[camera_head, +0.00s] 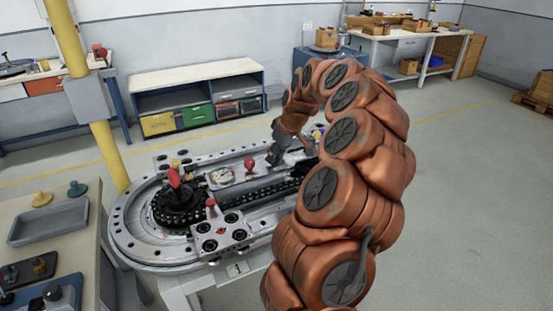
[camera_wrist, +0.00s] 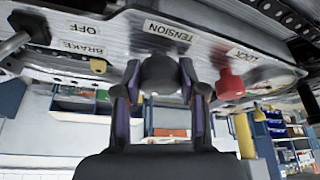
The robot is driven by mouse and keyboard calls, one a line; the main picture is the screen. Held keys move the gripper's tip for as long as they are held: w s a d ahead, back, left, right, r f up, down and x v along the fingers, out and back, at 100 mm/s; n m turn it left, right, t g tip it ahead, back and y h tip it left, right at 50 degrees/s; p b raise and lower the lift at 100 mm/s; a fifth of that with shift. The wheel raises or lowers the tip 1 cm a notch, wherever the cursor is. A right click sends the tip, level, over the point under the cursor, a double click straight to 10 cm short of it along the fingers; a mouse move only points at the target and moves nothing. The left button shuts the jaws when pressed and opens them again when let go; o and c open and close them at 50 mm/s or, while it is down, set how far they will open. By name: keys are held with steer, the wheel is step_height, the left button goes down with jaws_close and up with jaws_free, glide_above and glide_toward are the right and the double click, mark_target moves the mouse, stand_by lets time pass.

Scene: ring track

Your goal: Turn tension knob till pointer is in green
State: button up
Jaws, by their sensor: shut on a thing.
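The dark tension knob (camera_wrist: 160,75) is between the fingers of my gripper (camera_wrist: 161,84) in the wrist view, beside the TENSION label (camera_wrist: 167,31). The fingers are shut on it from both sides. In the head view my gripper (camera_head: 277,156) is at the back of the ring track, and the knob cannot be made out there. A round white gauge (camera_head: 221,176) lies on the track's middle plate. It shows at a steep slant in the wrist view (camera_wrist: 277,82). Its pointer and green zone are too small to read.
The wrist view is upside down. A red LOCK knob (camera_wrist: 230,84) is close beside my gripper. A lever (camera_wrist: 22,38) sits by the OFF and BRAKE labels. The black chain (camera_head: 262,194) and a red-topped post (camera_head: 174,177) are on the track (camera_head: 125,232).

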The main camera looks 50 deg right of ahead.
steer(key=n+y+b, duration=0.1)
steer(key=n, duration=0.2)
steer(key=shift+n, duration=0.3)
steer(key=shift+n+g+y+b, duration=0.5)
steer(key=shift+n+y, duration=0.2)
steer(key=shift+n, duration=0.8)
steer(key=o, duration=1.1)
steer(key=shift+o, duration=0.2)
steer(key=shift+r, duration=0.1)
steer(key=v, duration=1.1)
steer(key=shift+r, duration=0.35)
